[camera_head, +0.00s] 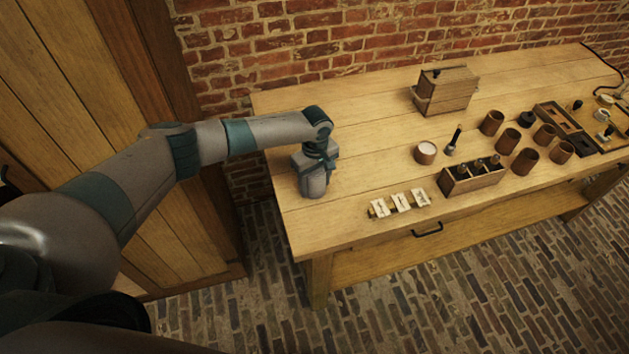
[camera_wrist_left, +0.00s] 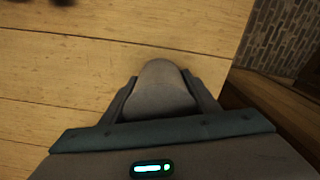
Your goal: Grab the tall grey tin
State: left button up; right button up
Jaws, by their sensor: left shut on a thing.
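The tall grey tin (camera_head: 314,186) is at the left end of the wooden table, partly covered by my left gripper (camera_head: 315,168). In the left wrist view the tin (camera_wrist_left: 161,88) shows as a rounded grey shape between the two fingers. My left gripper is shut on it from above. The tin looks upright; I cannot tell whether its base touches the table. My right gripper is not in view.
A wooden rack (camera_head: 470,178), a pale-topped jar (camera_head: 426,152) and several brown jars stand further right. A wooden box (camera_head: 444,90) stands at the back. The table around the tin is clear.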

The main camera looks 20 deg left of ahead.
aim_at(315, 175)
pick_arm(q)
jog(key=shift+r, duration=0.1)
jog(key=shift+r+b, duration=0.5)
jog(key=shift+r, duration=0.3)
notch_tip(315, 175, up, 2)
jog(key=shift+s+r+b, duration=0.1)
jog(key=shift+r+b, duration=0.1)
jog(key=shift+b, duration=0.35)
jog(key=s+d+r+b, duration=0.3)
jog(key=s+d+r, duration=0.3)
jog(key=s, duration=0.3)
jog(key=shift+s+d+r, duration=0.15)
jog(key=shift+s+r, duration=0.2)
jog(key=shift+r, duration=0.1)
